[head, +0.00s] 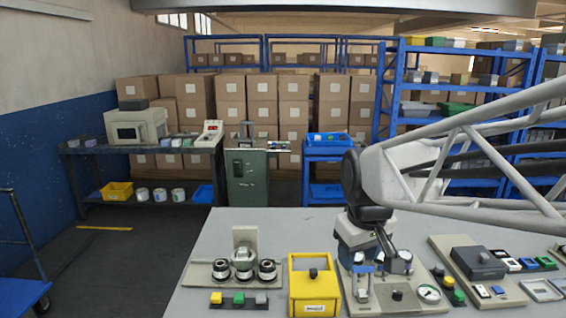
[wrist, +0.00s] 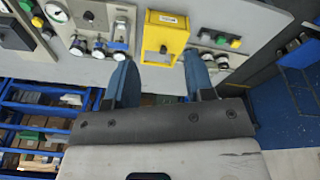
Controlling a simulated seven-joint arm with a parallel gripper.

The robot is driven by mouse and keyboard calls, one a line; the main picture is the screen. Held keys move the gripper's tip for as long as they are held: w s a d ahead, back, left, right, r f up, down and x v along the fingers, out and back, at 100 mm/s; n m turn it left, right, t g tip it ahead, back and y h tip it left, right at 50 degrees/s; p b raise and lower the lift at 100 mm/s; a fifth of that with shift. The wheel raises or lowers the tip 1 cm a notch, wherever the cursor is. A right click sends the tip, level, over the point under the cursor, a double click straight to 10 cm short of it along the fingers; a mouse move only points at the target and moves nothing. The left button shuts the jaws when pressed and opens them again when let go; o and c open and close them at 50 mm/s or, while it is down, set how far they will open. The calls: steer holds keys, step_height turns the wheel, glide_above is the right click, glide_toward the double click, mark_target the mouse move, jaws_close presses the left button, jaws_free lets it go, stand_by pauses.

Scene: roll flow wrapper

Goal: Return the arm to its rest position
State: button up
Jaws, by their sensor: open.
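My gripper (wrist: 160,83) shows in the wrist view as two blue fingers set wide apart on a dark bar, with nothing between them. In the head view, my arm comes in from the right edge and its dark wrist hangs over the grey table (head: 213,236), above the unit with the gauge. The fingertips are hard to make out there. In the wrist view the fingers point toward the table's edge and the yellow box (wrist: 166,36), apart from it.
On the table stand the yellow box (head: 314,291), a roller unit (head: 243,262) with coloured buttons at left, a gauge panel (head: 428,293), and a black-topped unit (head: 479,263) at right. The table's back left is clear. Shelves and boxes stand behind.

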steer(key=s+d+f+m, duration=0.2)
steer(key=s, duration=0.5)
steer(key=s+d+f+m, duration=0.2)
steer(key=s, duration=0.6)
steer(key=shift+m+t, duration=0.3)
steer(key=shift+w, duration=0.1)
stand_by(0.4)
